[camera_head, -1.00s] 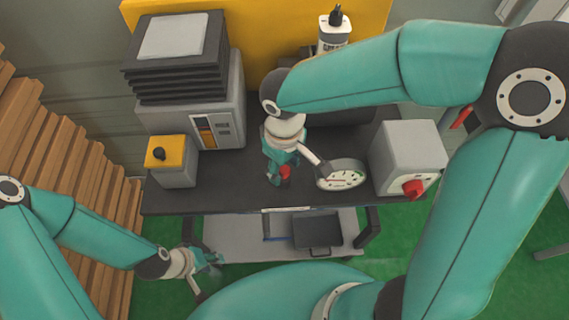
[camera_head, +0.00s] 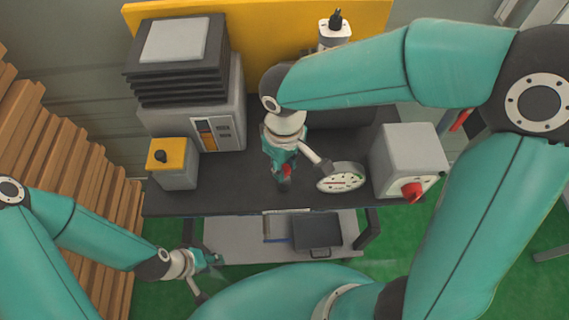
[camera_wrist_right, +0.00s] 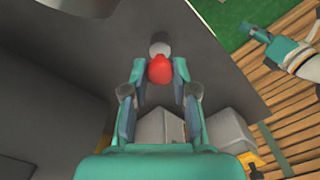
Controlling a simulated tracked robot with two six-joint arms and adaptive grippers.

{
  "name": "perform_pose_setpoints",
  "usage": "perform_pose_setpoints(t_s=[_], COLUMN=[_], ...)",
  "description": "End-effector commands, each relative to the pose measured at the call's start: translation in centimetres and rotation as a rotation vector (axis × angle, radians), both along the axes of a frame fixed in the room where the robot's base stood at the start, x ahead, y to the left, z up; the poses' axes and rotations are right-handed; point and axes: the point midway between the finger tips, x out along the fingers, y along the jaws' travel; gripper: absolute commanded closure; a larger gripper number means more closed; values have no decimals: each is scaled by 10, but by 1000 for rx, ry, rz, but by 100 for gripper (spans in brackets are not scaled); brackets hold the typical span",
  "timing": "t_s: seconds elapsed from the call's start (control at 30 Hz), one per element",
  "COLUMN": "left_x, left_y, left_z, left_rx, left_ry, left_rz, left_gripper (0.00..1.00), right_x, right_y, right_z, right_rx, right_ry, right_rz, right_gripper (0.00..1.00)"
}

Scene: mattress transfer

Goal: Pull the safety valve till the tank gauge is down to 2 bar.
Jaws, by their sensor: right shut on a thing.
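The safety valve shows as a red knob (camera_wrist_right: 160,69) with a grey round end, between the fingertips of my right gripper (camera_wrist_right: 160,76) in the right wrist view. My right gripper (camera_head: 284,177) is shut on it; in the head view only a bit of red (camera_head: 287,170) shows beside the fingers. The tank gauge (camera_head: 342,178) is a round white dial to the right of that gripper, with a reddish needle toward the left; its numbers are too small to read. My left gripper (camera_head: 210,260) hangs empty at lower left, in front of the bench; its finger gap is unclear.
The dark bench (camera_head: 225,199) carries a grey box with a red knob (camera_head: 408,160), a yellow-topped box (camera_head: 173,164), a large grey machine (camera_head: 190,90) and a white bottle (camera_head: 335,35). A black case (camera_head: 317,231) lies on the lower shelf. Wooden slats (camera_head: 60,160) stand at left.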

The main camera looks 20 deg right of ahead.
Motion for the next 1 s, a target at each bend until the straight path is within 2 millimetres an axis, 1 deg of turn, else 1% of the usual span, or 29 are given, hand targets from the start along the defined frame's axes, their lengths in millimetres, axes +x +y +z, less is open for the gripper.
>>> perform_pose_setpoints(t_s=[0.03,0.1,0.17,0.43,0.57,0.67,0.77,1.0], left_x=[0,0,0,0,0,0,0,0], left_y=[0,0,0,0,0,0,0,0], left_z=[0,0,0,0,1,1,1,0], left_rx=[0,0,0,0,0,0,0,0], left_ry=[0,0,0,0,0,0,0,0], left_rz=[0,0,0,0,0,0,0,0], left_gripper=[60,60,60,60,60,60,60,60], right_x=[1,1,1,0,1,2,1,2], right_y=[0,0,0,-1,0,0,0,0], right_z=[1,0,0,0,5,15,31,80], right_rx=[0,0,0,0,1,0,3,2], right_ry=[-2,-2,-2,-1,-3,-6,-7,-7], right_rz=[0,0,0,-1,-1,-1,-2,-2], right_gripper=[68,56,47,47,47,47,47,47])
